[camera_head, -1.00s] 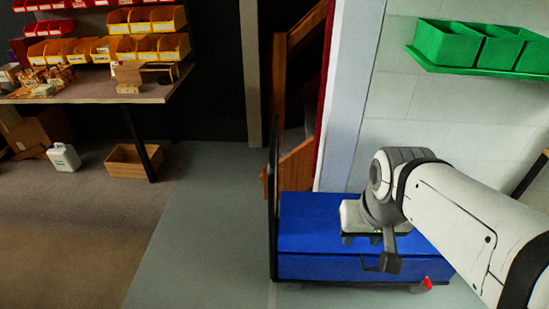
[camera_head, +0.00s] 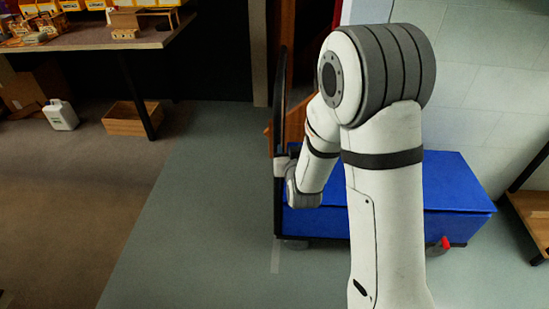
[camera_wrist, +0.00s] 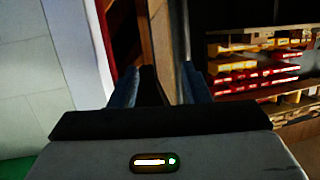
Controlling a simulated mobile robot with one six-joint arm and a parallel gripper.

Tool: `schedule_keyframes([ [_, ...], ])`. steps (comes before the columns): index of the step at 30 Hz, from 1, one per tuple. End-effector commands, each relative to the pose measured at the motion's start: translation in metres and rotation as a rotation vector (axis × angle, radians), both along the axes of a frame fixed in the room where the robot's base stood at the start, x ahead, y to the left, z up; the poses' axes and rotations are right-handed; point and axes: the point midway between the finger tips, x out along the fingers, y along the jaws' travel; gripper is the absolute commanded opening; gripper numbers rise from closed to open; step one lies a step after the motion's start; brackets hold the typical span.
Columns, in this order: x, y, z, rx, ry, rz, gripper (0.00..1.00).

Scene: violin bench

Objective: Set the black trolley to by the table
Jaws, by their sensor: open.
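The trolley has a blue deck (camera_head: 455,185) and a tall black push handle (camera_head: 279,120) at its left end. It stands on the grey floor against the pale wall, right of the table (camera_head: 95,38). My gripper (camera_wrist: 160,80) is open, its two fingers on either side of a dark upright bar in the wrist view, which looks like the handle. I cannot tell whether they touch it. In the head view my arm reaches down to the handle and hides part of the deck, and the fingertips are hard to make out.
A wooden crate (camera_head: 133,119) and a white jug (camera_head: 61,115) sit on the floor below the table. A wooden shelf unit (camera_head: 535,212) stands at the right edge. The floor left of the trolley is clear. A red caster pedal (camera_head: 444,243) shows at its front right.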

Motion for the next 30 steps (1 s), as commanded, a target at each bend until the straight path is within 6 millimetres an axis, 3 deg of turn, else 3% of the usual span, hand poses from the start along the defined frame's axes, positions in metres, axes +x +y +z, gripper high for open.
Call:
schedule_keyframes([
  [1, 0.0, 0.008, -0.03, -0.003, -0.043, 0.007, 0.43],
  [8, -0.004, 0.026, -0.064, -0.002, -0.227, 0.014, 0.43],
  [14, 0.002, 0.03, -0.067, 0.001, -0.277, 0.014, 0.43],
  [24, 0.053, 0.037, -0.066, 0.002, -0.276, 0.013, 0.43],
  [30, 0.069, 0.04, -0.066, 0.002, -0.274, 0.015, 0.43],
])
